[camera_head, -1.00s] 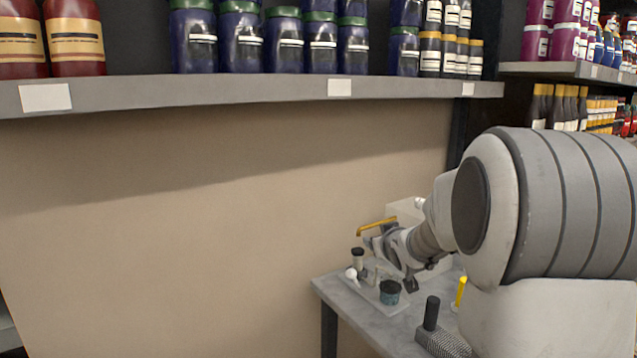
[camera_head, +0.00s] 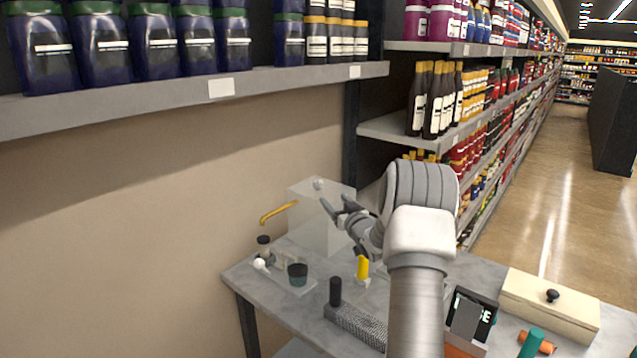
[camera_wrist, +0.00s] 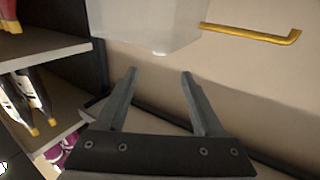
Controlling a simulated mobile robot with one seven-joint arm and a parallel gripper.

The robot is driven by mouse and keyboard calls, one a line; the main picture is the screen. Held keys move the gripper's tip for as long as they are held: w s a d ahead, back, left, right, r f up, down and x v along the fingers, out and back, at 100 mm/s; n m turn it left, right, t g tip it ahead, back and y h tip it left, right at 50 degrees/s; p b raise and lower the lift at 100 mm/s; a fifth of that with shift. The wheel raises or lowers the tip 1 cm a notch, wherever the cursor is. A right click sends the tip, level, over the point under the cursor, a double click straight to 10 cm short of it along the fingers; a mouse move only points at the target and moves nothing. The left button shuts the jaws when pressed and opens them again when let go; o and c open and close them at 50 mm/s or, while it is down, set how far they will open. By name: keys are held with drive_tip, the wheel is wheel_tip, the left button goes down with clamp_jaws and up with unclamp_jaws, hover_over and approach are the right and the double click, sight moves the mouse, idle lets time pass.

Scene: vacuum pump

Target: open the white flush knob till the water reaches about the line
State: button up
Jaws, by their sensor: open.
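A translucent box-shaped tank (camera_head: 312,218) stands at the back of the grey table, with a small white knob (camera_head: 319,184) on top. A yellow pipe (camera_head: 278,212) sticks out to its left. Another white round knob (camera_head: 260,264) sits at the table's left end, beside a black-capped fitting (camera_head: 264,241) and a dark cup (camera_head: 298,272). I cannot tell which knob is the flush knob. My gripper (camera_head: 336,204) is open and empty in front of the tank. In the wrist view, the fingers (camera_wrist: 159,74) point toward the tank (camera_wrist: 150,22). No water line is readable.
A cream box (camera_head: 550,303) and a dark sign (camera_head: 470,315) are at the right. Stocked shelves (camera_head: 420,132) rise behind; a shelf (camera_head: 200,90) overhangs the wall.

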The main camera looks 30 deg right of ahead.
sight(320, 185)
drive_tip(key=w, duration=0.4)
drive_tip(key=w+d+p, duration=0.1)
drive_tip(key=w, duration=0.4)
drive_tip(key=w+d, duration=0.1)
drive_tip(key=w, duration=0.4)
drive_tip(key=shift+d, duration=0.2)
clamp_jaws()
